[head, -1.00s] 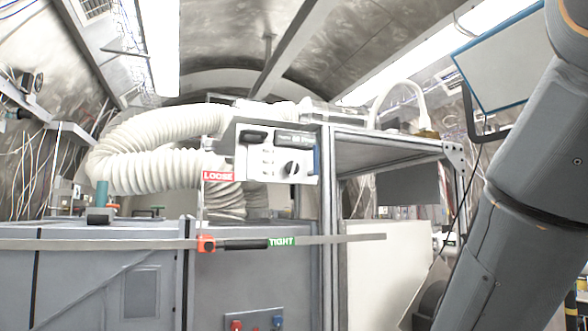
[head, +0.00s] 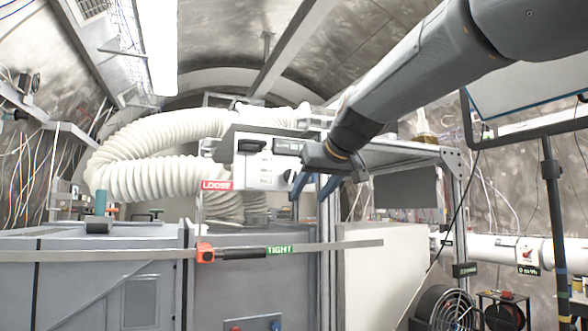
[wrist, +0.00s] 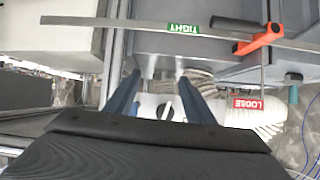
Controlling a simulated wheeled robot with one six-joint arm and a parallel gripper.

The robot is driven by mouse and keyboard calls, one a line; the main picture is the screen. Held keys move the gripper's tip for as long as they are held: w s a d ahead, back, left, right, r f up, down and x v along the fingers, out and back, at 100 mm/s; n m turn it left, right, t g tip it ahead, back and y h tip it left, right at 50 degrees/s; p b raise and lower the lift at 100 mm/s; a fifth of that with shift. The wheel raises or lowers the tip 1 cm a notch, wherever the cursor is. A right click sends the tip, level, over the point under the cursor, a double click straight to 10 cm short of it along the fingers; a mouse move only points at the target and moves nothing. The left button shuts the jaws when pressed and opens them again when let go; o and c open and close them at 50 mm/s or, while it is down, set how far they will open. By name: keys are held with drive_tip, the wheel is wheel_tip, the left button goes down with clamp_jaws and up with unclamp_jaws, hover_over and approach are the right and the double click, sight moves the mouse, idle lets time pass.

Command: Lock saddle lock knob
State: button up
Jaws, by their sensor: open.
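The lock knob (head: 206,252) is an orange-red piece on a flat metal bar, with a black handle (head: 243,254) pointing right toward a green TIGHT label (head: 279,250). A red LOOSE label (head: 216,185) is above it. In the wrist view, which looks upside down, the orange knob (wrist: 262,38) is at the upper right, with the TIGHT label (wrist: 183,28) beside its handle. My gripper (head: 312,190) is open and empty, up and right of the knob and apart from it. Its two blue fingers frame the wrist view's middle (wrist: 159,78).
A white control box (head: 262,165) with a dial stands behind my gripper. A thick white ribbed hose (head: 150,175) curves behind the grey cabinet (head: 90,285). A metal frame post (head: 325,270) stands right of the knob. A fan (head: 447,310) sits at the lower right.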

drive_tip(key=t, duration=0.1)
approach(291, 173)
drive_tip(key=shift+n+y, duration=0.3)
drive_tip(key=x, duration=0.3)
drive_tip(key=p+x, duration=0.1)
drive_tip(key=x, duration=0.1)
drive_tip(key=p+x, duration=0.1)
drive_tip(key=x, duration=0.2)
drive_tip(key=shift+w+d+f, duration=0.15)
drive_tip(key=shift+w+f, duration=0.1)
drive_tip(key=shift+w, duration=0.1)
drive_tip(key=c, duration=1.1)
drive_tip(key=shift+o, duration=0.2)
